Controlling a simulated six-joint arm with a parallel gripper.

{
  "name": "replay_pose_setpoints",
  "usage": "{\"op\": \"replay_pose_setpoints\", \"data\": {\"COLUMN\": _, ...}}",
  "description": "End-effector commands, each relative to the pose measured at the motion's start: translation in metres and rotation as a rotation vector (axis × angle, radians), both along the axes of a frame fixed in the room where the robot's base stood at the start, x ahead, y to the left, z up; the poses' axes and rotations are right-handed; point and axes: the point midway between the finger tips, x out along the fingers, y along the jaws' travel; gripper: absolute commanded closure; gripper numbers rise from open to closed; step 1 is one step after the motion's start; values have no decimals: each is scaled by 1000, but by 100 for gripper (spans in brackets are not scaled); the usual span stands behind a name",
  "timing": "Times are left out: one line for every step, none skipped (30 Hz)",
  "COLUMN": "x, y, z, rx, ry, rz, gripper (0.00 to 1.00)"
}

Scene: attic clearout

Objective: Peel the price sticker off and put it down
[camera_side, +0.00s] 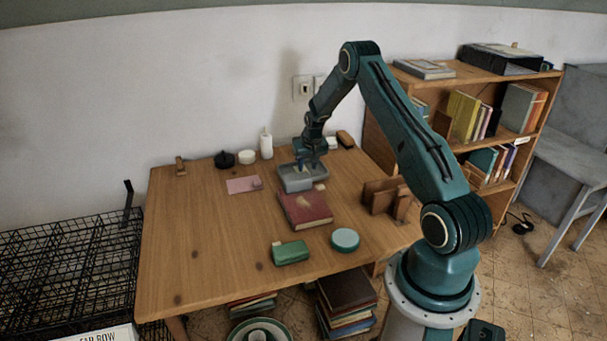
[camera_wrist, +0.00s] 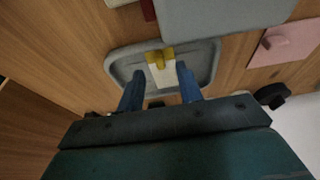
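My gripper (camera_side: 304,164) points down over a grey tray (camera_side: 287,170) at the back of the wooden table. In the wrist view its two blue fingers are spread apart, with the gripper (camera_wrist: 161,70) open above the tray (camera_wrist: 114,66). A small pale piece (camera_wrist: 162,77) with a yellow end lies between the fingers, with gaps on both sides. I cannot tell whether it is the price sticker. A plain grey block or lid (camera_side: 298,185) sits right beside the tray. A red book (camera_side: 306,210) lies in front, with a pale patch on its cover.
A pink sheet (camera_side: 244,184) lies left of the tray. A green tin (camera_side: 290,252) and a round teal tin (camera_side: 345,239) stand near the front. A wooden rack (camera_side: 386,197) stands at the right. A white bottle (camera_side: 266,145) stands behind. The table's left half is mostly clear.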

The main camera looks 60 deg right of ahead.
Motion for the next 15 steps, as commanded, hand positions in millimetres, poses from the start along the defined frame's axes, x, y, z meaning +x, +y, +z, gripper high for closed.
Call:
{"op": "replay_pose_setpoints", "data": {"x": -1, "y": 2, "z": 8, "rx": -1, "ry": -1, "rz": 0, "gripper": 64}}
{"op": "replay_pose_setpoints", "data": {"x": -2, "y": 3, "z": 12, "rx": -1, "ry": -1, "rz": 0, "gripper": 64}}
{"op": "replay_pose_setpoints", "data": {"x": -3, "y": 4, "z": 18, "rx": -1, "ry": -1, "rz": 0, "gripper": 64}}
{"op": "replay_pose_setpoints", "data": {"x": -4, "y": 5, "z": 22, "rx": -1, "ry": -1, "rz": 0, "gripper": 64}}
{"op": "replay_pose_setpoints", "data": {"x": -5, "y": 6, "z": 26, "rx": -1, "ry": -1, "rz": 0, "gripper": 64}}
{"op": "replay_pose_setpoints", "data": {"x": -6, "y": 7, "z": 32, "rx": -2, "ry": -2, "rz": 0, "gripper": 64}}
{"op": "replay_pose_setpoints", "data": {"x": -7, "y": 8, "z": 36, "rx": -2, "ry": -2, "rz": 0, "gripper": 64}}
{"op": "replay_pose_setpoints", "data": {"x": -8, "y": 9, "z": 40, "rx": -1, "ry": -1, "rz": 0, "gripper": 64}}
{"op": "replay_pose_setpoints", "data": {"x": -10, "y": 10, "z": 46, "rx": -1, "ry": -1, "rz": 0, "gripper": 64}}
{"op": "replay_pose_setpoints", "data": {"x": -11, "y": 11, "z": 50, "rx": -1, "ry": -1, "rz": 0, "gripper": 64}}
{"op": "replay_pose_setpoints", "data": {"x": -11, "y": 12, "z": 54, "rx": -1, "ry": -1, "rz": 0, "gripper": 64}}
{"op": "replay_pose_setpoints", "data": {"x": -13, "y": 13, "z": 60, "rx": -1, "ry": -1, "rz": 0, "gripper": 64}}
{"op": "replay_pose_setpoints", "data": {"x": -14, "y": 14, "z": 63, "rx": -1, "ry": -1, "rz": 0, "gripper": 64}}
{"op": "replay_pose_setpoints", "data": {"x": -14, "y": 15, "z": 67, "rx": -1, "ry": -1, "rz": 0, "gripper": 64}}
{"op": "replay_pose_setpoints", "data": {"x": -16, "y": 16, "z": 72, "rx": -1, "ry": -1, "rz": 0, "gripper": 64}}
